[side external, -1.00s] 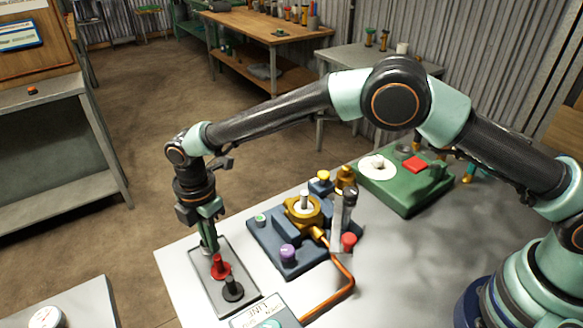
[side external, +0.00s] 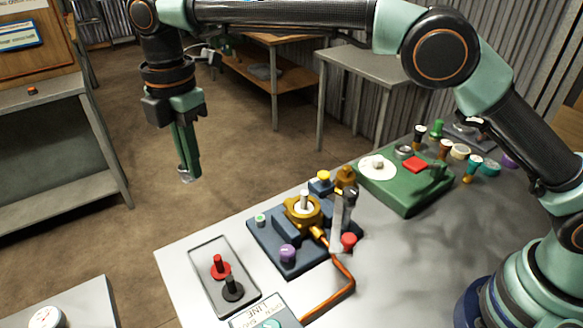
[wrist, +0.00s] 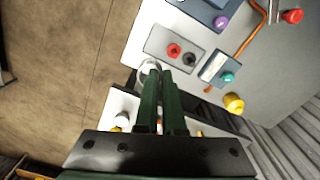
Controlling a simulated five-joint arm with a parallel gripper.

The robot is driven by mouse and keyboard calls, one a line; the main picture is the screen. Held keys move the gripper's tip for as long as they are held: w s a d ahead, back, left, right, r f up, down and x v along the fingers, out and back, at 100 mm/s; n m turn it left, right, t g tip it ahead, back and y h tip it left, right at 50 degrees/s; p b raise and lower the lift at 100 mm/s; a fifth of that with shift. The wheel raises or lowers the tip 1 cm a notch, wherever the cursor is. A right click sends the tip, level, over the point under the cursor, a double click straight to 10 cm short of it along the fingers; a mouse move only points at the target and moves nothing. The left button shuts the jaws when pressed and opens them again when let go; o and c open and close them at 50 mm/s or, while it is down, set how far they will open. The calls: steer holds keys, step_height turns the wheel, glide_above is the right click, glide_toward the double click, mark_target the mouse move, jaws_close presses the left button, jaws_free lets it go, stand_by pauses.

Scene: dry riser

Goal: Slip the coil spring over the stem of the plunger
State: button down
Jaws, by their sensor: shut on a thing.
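My gripper (side external: 187,172) is shut on a small grey ring-like thing (side external: 184,176), which looks like the coil spring. It hangs at the fingertips, in the air left of the table; its coils are too small to make out. In the wrist view the pale round spring (wrist: 150,67) shows at the fingertips. A pale upright stem (side external: 304,198), which looks like the plunger's, rises from a gold round body (side external: 298,219) on a dark blue base (side external: 262,243). My gripper is well to its left and higher. Nothing is seen around the stem.
A grey tray (side external: 200,258) holds a red flanged peg (side external: 220,267) and a black one (side external: 233,289). A clear upright post (side external: 337,225) and red knob (side external: 348,241) stand right of the gold body. A copper pipe (side external: 345,283) curves toward the front. A green fixture (side external: 402,190) stands behind.

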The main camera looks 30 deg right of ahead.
steer(key=w+d+r+m, duration=0.1)
steer(key=d+r+m, duration=0.2)
steer(key=d+m, duration=1.05)
steer(key=m, duration=2.2)
glide_above(467, 214)
step_height(467, 214, down, 4)
steer(key=r, duration=0.1)
step_height(467, 214, down, 20)
steer(key=shift+w+r, duration=0.1)
